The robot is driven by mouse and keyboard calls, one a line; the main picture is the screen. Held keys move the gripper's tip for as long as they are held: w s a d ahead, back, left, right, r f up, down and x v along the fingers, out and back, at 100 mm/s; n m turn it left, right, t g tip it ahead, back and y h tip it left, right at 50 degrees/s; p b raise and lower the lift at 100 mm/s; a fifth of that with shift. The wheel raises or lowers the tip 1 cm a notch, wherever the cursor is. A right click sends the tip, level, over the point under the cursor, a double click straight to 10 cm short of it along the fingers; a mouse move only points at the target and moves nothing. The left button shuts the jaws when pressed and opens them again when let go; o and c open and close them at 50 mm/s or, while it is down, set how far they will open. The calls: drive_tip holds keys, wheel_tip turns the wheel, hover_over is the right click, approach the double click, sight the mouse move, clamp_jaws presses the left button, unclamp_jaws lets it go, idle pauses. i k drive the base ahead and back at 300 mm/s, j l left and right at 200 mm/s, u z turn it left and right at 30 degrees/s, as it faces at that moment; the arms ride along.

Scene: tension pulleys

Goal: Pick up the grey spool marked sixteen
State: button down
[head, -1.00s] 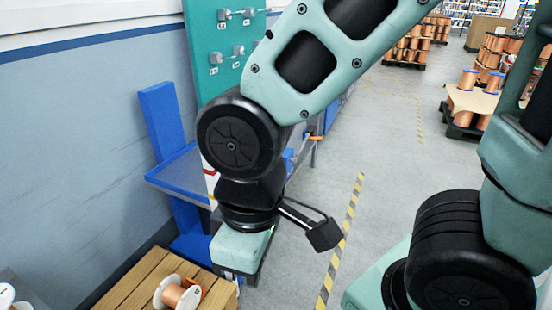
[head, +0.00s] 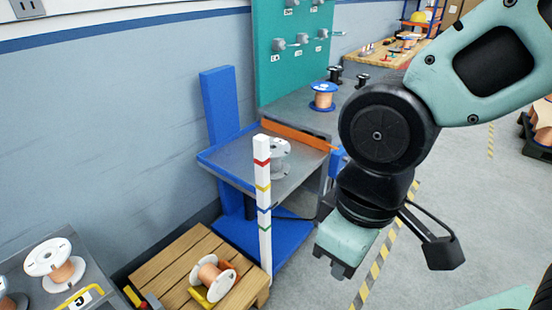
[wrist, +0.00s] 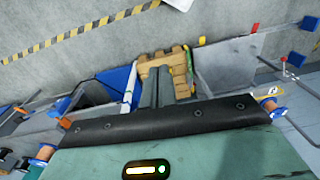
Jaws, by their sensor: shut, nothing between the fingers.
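A grey spool (head: 279,160) stands on the metal top of the blue lift table (head: 225,172), partly behind a striped post. I cannot read a number on it. My gripper (head: 339,270) hangs from the arm to the right of the lift table, apart from the spool and pointing down. In the wrist view the two grey fingers (wrist: 156,86) lie close together, shut and empty. I cannot make out the grey spool in the wrist view.
The striped post (head: 264,210) stands before the lift table. A wooden pallet (head: 170,268) holds a white-flanged copper spool (head: 213,279). Another copper spool (head: 54,265) stands at left. A blue-flanged spool (head: 323,97) stands on the grey bench behind.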

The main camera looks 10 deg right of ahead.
sight(278, 148)
drive_tip(key=i+l+u, duration=0.25)
drive_tip(key=l, duration=0.3)
drive_tip(key=i+l+u, duration=0.1)
drive_tip(key=i+l, duration=0.2)
drive_tip(key=i+l+u, duration=0.15)
drive_tip(key=l, duration=0.2)
drive_tip(key=i+l+u, duration=0.1)
drive_tip(key=l, duration=0.25)
drive_tip(key=i+l+u, duration=0.15)
drive_tip(key=l, duration=0.2)
